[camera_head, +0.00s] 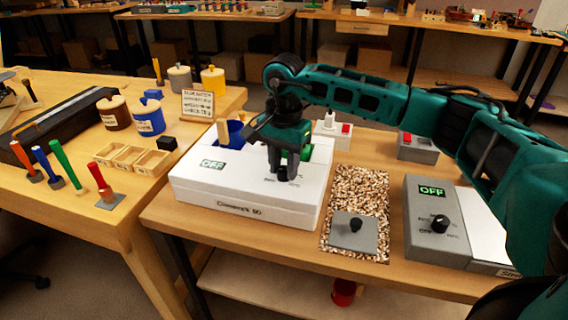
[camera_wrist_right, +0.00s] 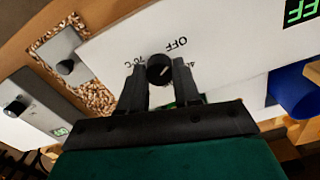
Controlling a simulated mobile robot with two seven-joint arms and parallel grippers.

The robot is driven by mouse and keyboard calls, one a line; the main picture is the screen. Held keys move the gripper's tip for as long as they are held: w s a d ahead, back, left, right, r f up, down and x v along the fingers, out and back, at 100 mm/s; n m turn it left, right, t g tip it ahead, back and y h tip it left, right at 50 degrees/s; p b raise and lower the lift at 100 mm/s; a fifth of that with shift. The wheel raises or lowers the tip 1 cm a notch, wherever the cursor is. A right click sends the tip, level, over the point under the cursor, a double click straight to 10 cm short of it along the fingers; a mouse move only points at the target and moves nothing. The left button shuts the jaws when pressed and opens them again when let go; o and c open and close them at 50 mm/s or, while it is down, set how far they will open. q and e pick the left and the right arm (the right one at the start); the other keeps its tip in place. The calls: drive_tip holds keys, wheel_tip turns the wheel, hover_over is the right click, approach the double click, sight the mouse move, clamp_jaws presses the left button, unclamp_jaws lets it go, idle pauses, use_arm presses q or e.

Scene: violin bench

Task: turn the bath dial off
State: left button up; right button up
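My left gripper is not in view.
A grey unit (camera_head: 425,211) with its own OFF display and black knob stands at right. A small grey knob box (camera_head: 353,240) sits on a speckled mat (camera_head: 360,190) between them. Another table with tools and pots is at left.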

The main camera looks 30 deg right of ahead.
sight(284, 168)
drive_tip(key=o, duration=0.4)
drive_tip(key=shift+r, duration=0.1)
wheel_tip(284, 168, up, 13)
drive_tip(key=p, duration=0.1)
idle(0.3)
idle(0.4)
